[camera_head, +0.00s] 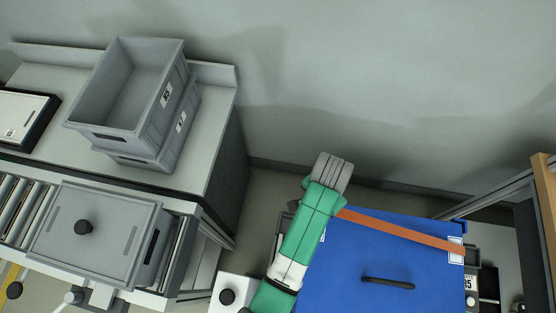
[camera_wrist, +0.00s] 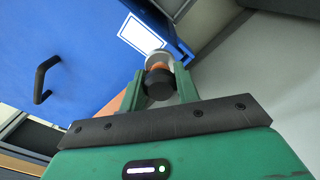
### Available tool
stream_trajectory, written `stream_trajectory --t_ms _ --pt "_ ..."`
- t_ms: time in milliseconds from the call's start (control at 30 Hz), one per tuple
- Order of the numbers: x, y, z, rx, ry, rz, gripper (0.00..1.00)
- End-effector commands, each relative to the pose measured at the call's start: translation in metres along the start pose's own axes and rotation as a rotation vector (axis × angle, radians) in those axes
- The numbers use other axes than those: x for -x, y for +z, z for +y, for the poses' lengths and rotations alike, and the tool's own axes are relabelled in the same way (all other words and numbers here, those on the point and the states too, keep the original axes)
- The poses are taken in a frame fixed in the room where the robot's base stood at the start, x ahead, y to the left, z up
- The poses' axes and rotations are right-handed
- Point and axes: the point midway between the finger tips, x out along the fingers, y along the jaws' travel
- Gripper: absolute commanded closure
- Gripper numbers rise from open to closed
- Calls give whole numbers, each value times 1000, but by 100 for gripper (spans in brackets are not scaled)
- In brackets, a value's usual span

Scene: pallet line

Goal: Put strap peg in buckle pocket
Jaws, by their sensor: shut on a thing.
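In the wrist view, the two green fingers of my gripper (camera_wrist: 160,90) are closed on the strap peg (camera_wrist: 158,83), a short dark cylinder with an orange band and a grey round end beyond it. The orange strap (camera_head: 400,231) runs across the blue lid (camera_head: 345,270) from its right edge to beside my arm; a piece of the strap (camera_wrist: 113,103) also shows beside the left finger. The peg is close to a white label (camera_wrist: 142,36) at the lid's corner. My arm hides the peg in the head view. I cannot make out the buckle pocket.
A dark handle (camera_head: 388,283) stands up from the lid. To the left are stacked grey crates (camera_head: 152,120), a grey lidded box (camera_head: 95,240) on a roller conveyor (camera_head: 22,210) and a bench. A wooden post (camera_head: 545,215) stands at the right. Bare wall lies behind.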

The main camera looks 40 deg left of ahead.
Motion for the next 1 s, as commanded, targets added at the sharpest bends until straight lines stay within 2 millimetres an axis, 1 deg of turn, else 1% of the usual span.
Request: stream_trajectory --t_ms 33,100,200,300,467,600,733,800,933,1000 --pt "-21 17 -8 -23 -2 -3 100" --pt "-38 38 -20 -62 -8 -5 100" --pt "-53 59 -31 -101 -18 -8 100" --pt "-59 70 -38 -123 -24 -9 100" --pt "-64 74 -40 -131 -26 -11 100" --pt "-96 75 -40 -130 -24 -14 100" --pt "-119 74 -41 -129 -25 -12 100" --pt "-123 74 -41 -129 -26 -11 100" --pt "-124 74 -41 -129 -26 -11 100" --pt "-132 74 -41 -129 -25 -12 100"
